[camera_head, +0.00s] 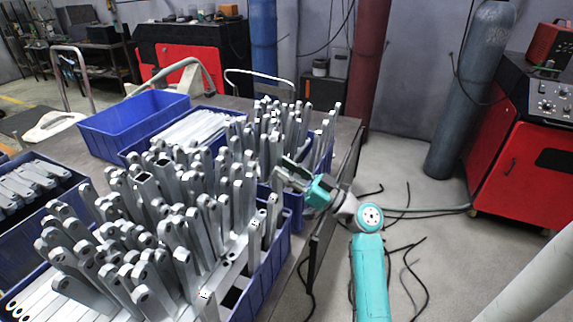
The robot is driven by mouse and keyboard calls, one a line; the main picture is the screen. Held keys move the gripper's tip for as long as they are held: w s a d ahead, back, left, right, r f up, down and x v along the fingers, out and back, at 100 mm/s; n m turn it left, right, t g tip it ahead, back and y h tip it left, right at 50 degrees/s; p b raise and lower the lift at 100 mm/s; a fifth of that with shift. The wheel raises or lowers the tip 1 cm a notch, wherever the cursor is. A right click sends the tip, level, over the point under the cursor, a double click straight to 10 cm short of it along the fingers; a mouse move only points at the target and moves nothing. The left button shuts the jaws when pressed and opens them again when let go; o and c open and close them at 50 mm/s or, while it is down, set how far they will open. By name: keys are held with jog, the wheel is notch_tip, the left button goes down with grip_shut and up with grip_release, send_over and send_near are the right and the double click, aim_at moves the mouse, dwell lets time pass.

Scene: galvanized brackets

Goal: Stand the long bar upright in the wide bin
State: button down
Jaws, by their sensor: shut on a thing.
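My gripper (284,178) reaches in from the right, above the right wall of the wide blue bin (268,282). It is shut on a grey metal bar, which I take to be the long bar; the grip and the bar's outline are hard to make out against the grey brackets behind. The wide bin is crowded with grey brackets (180,225), many standing upright or leaning. A dark open gap (233,297) shows near the bin's front right. I cannot tell whether the held bar touches the bin or its neighbours.
An empty blue bin (130,125) stands at the back left. A left bin (35,240) holds more brackets. The table's edge (325,225) runs close to my arm; cables lie on the floor.

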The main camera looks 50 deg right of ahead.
aim_at(280, 184)
jog(key=shift+f, duration=2.85)
jog(key=c, duration=0.7)
grip_release()
jog(key=shift+f, duration=0.1)
jog(key=v, duration=1.2)
